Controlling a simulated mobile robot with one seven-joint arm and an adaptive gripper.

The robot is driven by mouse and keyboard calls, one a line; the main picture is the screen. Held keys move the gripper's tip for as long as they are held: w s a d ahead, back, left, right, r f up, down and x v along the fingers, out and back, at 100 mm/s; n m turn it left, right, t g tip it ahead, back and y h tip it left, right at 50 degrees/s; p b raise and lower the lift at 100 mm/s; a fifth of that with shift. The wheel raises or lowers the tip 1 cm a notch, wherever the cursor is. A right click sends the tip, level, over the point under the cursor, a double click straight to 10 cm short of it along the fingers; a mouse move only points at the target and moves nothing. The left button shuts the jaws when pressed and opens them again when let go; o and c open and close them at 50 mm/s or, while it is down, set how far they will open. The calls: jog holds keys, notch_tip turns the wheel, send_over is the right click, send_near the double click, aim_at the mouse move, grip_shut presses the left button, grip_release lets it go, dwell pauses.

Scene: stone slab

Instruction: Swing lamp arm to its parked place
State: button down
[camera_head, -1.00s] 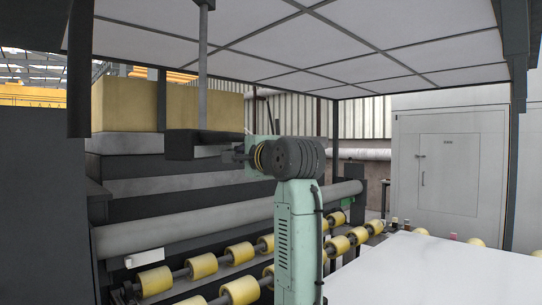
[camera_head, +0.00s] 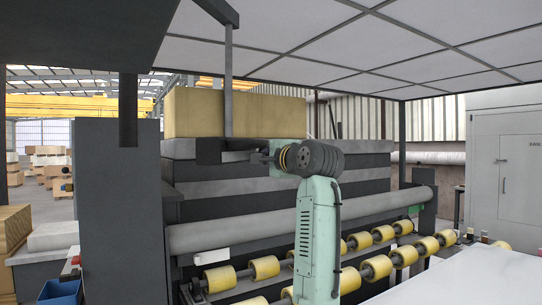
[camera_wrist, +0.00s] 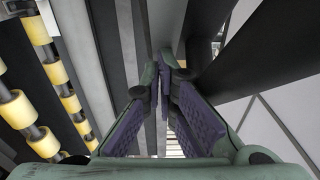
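The hanging lamp arm is probably the thin grey post (camera_head: 228,85) that drops from a dark block (camera_head: 213,11) under the canopy. A dark box (camera_head: 209,151) sits at its lower end. My gripper (camera_head: 257,157) is at the right end of this box, level with it, and looks very small there. In the wrist view my gripper (camera_wrist: 161,72) shows two fingers with purple pads, their tips close together. Grey strips show in the narrow gap between them. Whether the fingers clamp a part of the lamp arm cannot be told.
A roller conveyor with yellow rollers (camera_head: 264,267) and a long grey cylinder (camera_head: 290,221) lies below and behind my arm. A yellow block (camera_head: 270,112) stands behind the post. A white slab (camera_head: 470,278) fills the lower right. A dark pillar (camera_head: 115,215) stands left.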

jog(key=a, duration=0.2)
jog(key=shift+a+r+y, duration=0.15)
jog(key=shift+a+y, duration=0.15)
jog(key=w+d+v, duration=0.1)
jog(key=v, duration=1.2)
jog(key=shift+s+d, duration=0.15)
jog(key=shift+d, duration=0.25)
jog(key=shift+r, duration=0.1)
